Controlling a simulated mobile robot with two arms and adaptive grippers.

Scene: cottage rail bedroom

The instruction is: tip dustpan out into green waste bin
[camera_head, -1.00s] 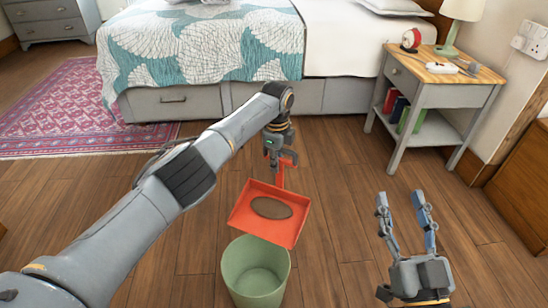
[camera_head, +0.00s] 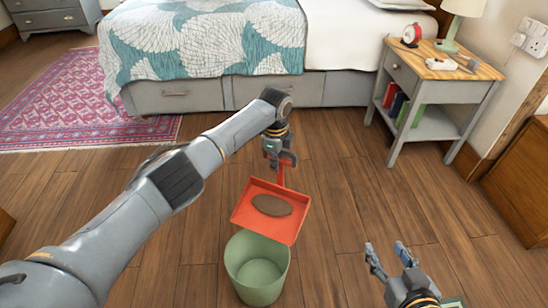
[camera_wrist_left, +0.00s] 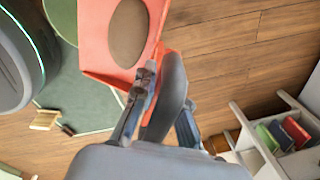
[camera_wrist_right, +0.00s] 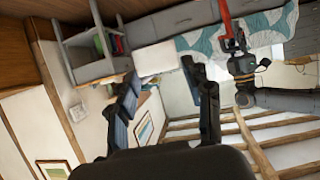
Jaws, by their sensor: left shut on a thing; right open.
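The red dustpan (camera_head: 243,210) is held out over the floor, with a brown oval patch of dirt (camera_head: 272,205) on its pan. My left gripper (camera_head: 283,164) is shut on its handle at the far end. In the left wrist view the dustpan (camera_wrist_left: 94,42) and the dirt (camera_wrist_left: 127,33) show close up. The green waste bin (camera_head: 257,270) stands upright, open and seemingly empty, just nearer than the pan's front edge. The gap in height between pan and rim is hard to tell. My right gripper (camera_head: 388,254) is open and empty at the lower right.
A bedside table (camera_head: 428,82) with a lamp, red clock and books stands at the back right. The bed's drawer base (camera_head: 185,97) runs along the back. A pink rug (camera_head: 85,105) lies at the left.

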